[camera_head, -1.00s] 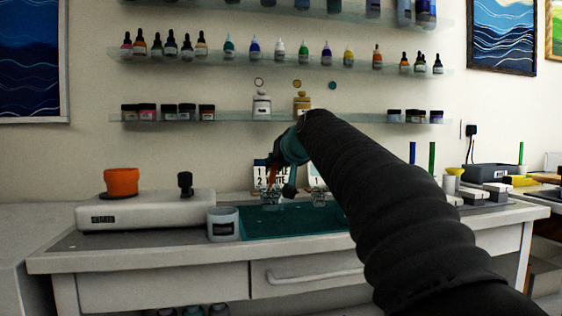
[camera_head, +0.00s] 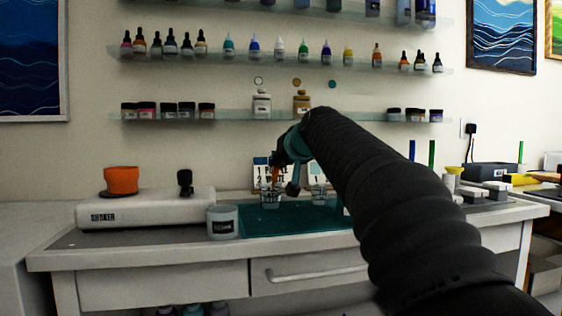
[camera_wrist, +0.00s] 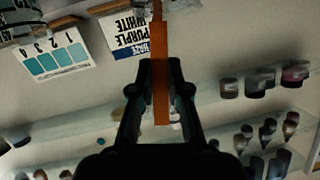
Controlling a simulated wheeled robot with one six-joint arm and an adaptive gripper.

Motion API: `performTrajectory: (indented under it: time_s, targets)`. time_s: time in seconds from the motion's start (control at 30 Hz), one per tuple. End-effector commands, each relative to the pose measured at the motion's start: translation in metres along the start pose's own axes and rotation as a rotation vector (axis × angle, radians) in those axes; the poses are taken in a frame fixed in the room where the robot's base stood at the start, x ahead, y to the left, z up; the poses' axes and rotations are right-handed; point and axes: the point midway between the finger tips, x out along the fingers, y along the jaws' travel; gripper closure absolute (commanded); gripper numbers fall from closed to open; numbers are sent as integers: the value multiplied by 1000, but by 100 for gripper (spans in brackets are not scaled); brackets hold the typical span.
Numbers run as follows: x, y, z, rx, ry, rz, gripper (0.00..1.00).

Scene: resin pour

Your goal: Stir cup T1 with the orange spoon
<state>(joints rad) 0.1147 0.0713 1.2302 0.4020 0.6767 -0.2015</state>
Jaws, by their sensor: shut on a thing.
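My gripper (camera_wrist: 161,85) is shut on the orange spoon (camera_wrist: 161,60), whose handle lies between the two fingers in the wrist view. In the head view the orange spoon (camera_head: 276,172) points down at a clear cup (camera_head: 270,200) on the teal mat (camera_head: 295,222). The spoon's lower end appears to be at or in this cup, but its depth cannot be told. A second clear cup (camera_head: 318,196) stands to the right. Cup labels are unreadable, so I cannot tell which is T1. Parts of clear cups show along the top edge of the wrist view.
A white shaker (camera_head: 140,213) with an orange bowl (camera_head: 122,181) stands left on the bench. A grey-white tub (camera_head: 222,223) stands at the mat's left edge. Recipe cards (camera_head: 262,172) stand behind the cups. Shelves of bottles line the wall above.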

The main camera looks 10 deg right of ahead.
Motion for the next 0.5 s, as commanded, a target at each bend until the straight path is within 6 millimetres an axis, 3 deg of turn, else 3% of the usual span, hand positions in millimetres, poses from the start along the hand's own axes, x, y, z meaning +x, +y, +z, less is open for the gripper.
performTrajectory:
  time_s: [0.23, 0.5]
  targets:
    - [-2, 0, -4, 0, 1, 0, 100]
    - [-9, 0, -24, 1, 1, 1, 100]
